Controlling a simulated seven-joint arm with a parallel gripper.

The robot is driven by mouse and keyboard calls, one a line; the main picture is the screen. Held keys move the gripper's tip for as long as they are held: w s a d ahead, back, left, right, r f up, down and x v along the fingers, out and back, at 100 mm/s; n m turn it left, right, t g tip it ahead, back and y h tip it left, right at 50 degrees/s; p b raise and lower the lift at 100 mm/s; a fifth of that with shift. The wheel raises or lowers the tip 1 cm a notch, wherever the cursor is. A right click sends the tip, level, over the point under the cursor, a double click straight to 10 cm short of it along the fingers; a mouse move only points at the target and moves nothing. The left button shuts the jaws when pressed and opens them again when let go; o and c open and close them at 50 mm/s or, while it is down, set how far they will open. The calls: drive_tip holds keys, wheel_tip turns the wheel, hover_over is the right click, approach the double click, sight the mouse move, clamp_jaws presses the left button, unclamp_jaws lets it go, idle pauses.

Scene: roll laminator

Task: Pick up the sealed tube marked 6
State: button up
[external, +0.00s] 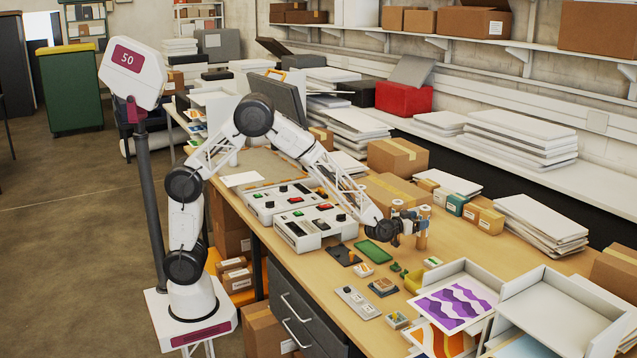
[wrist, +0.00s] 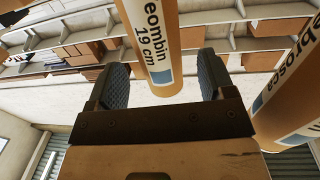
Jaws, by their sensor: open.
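A tan cardboard tube (wrist: 160,50) with a white and blue label reading "eombin 19 cm" stands between the two fingers of my gripper (wrist: 160,82) in the wrist view. The fingers are apart, with a gap on each side of it. A second tan tube (wrist: 292,100), labelled "brosca", is to the right, outside the fingers. I see no 6 on either tube, and their far ends are out of view. In the external view my gripper (external: 410,221) is low over the bench beside an upright tan tube (external: 423,236); the fingers are too small there to make out.
White control units (external: 308,228) stand left of my gripper. Small boxes (external: 490,221) and paper stacks (external: 540,226) are to its right. A green tray (external: 374,251), small parts and white trays (external: 550,305) lie in front. Shelves run behind.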

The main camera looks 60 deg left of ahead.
sight(421, 211)
drive_tip(key=shift+w+d, duration=0.1)
drive_tip(key=shift+w, duration=1.55)
drive_tip(key=shift+c, duration=0.2)
drive_tip(key=c, duration=1.1)
drive_tip(key=shift+r, duration=0.1)
drive_tip(key=shift+r, duration=0.65)
wheel_tip(421, 211, up, 2)
drive_tip(key=shift+r, duration=0.1)
drive_tip(key=s+a, duration=0.2)
drive_tip(key=s, duration=0.3)
drive_tip(key=s+a+r, duration=0.1)
drive_tip(key=s+a, duration=0.1)
drive_tip(key=s, duration=0.3)
drive_tip(key=s+a, duration=0.1)
drive_tip(key=s, duration=0.4)
drive_tip(key=shift+a+r, duration=0.2)
drive_tip(key=shift+a, duration=0.2)
